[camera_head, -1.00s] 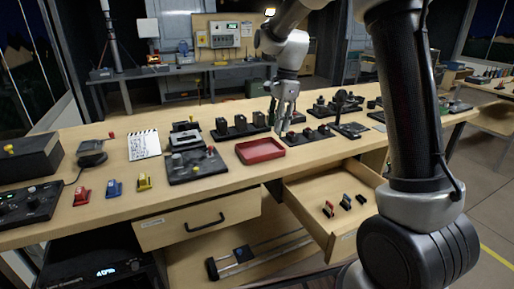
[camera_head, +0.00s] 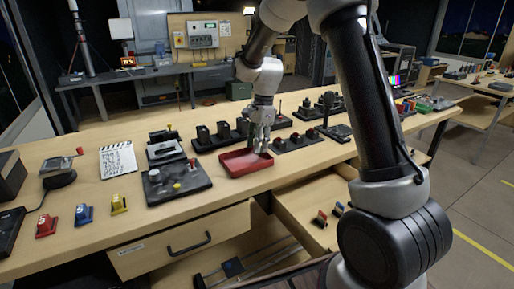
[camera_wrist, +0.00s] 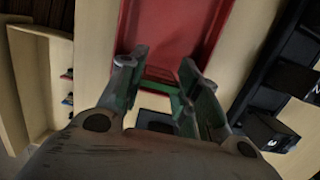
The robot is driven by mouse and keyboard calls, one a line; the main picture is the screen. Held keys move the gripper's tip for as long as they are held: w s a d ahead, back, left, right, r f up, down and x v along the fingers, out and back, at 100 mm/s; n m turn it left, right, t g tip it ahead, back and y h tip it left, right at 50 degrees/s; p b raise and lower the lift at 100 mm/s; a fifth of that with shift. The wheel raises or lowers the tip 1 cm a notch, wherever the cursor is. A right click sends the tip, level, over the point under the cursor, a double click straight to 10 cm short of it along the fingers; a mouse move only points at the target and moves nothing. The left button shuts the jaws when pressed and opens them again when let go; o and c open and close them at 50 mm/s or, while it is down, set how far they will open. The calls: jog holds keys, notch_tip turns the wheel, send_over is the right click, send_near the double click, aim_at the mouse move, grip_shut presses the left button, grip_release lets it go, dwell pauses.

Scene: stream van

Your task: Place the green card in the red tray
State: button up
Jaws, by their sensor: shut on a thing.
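The red tray (camera_head: 240,172) lies on the workbench near its front edge, and looks empty. In the wrist view the tray (camera_wrist: 172,38) fills the top middle, past my fingertips. My gripper (camera_head: 262,146) hangs pointing down over the tray's right part. In the wrist view my gripper (camera_wrist: 160,66) has its fingers apart, shut on the green card (camera_wrist: 182,105), of which green parts show between and along the fingers. The card's outline is mostly hidden, and in the head view I cannot make it out.
An open drawer (camera_head: 290,205) below the bench holds small cards. A black control panel (camera_head: 175,183) stands left of the tray, and black racks (camera_head: 298,141) stand right and behind. Red, blue and yellow pieces (camera_head: 84,214) stand at the bench's left front.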

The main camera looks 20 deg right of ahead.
jog(key=shift+f, duration=0.85)
jog(key=shift+f, duration=0.1)
jog(key=o, duration=0.8)
